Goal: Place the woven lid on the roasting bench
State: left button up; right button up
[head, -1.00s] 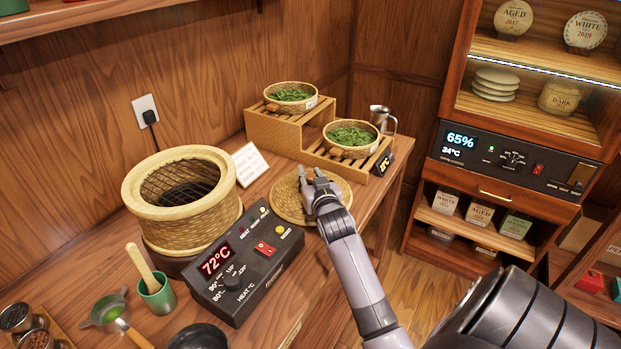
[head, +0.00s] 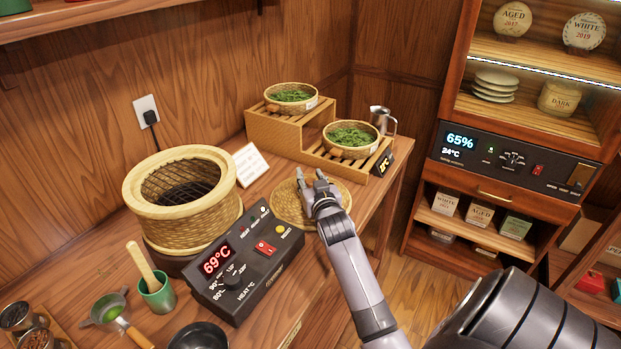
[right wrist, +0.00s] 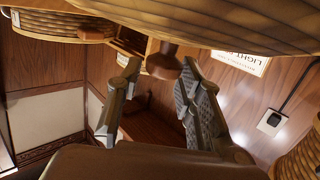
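The woven lid (head: 285,207), a round flat straw disc, lies on the wooden roasting bench (head: 226,198) to the right of the woven roaster. My right gripper (head: 318,178) is over the lid and covers part of it in the head view. In the right wrist view the lid's woven face (right wrist: 245,28) fills the top, and its brown knob (right wrist: 164,63) shows between the tips of the open fingers (right wrist: 158,70). A gap shows beside the knob; I cannot tell whether either finger touches it. My left gripper is not in view.
The roaster basket (head: 190,225) stands left of the lid, with the heat control box (head: 245,285) in front. A stepped stand (head: 290,135) behind holds two baskets of green leaves. A white card (head: 250,164) stands between. Floor lies beyond the bench's right edge.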

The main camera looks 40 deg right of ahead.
jog(key=shift+o, duration=0.9)
jog(key=shift+s+a+f, duration=0.1)
jog(key=shift+a+f, duration=0.05)
jog(key=shift+f, duration=0.8)
jog(key=shift+r, duration=0.3)
jog(key=shift+r+p, duration=0.3)
jog(key=shift+r, duration=0.15)
jog(key=v, duration=0.7)
jog(key=b+v, duration=0.1)
jog(key=v, duration=0.2)
jog(key=shift+s+r, duration=0.35)
jog(key=shift+s+a+r, duration=0.2)
jog(key=shift+s+a, duration=0.05)
jog(key=shift+s, duration=0.1)
jog(key=shift+f, duration=0.1)
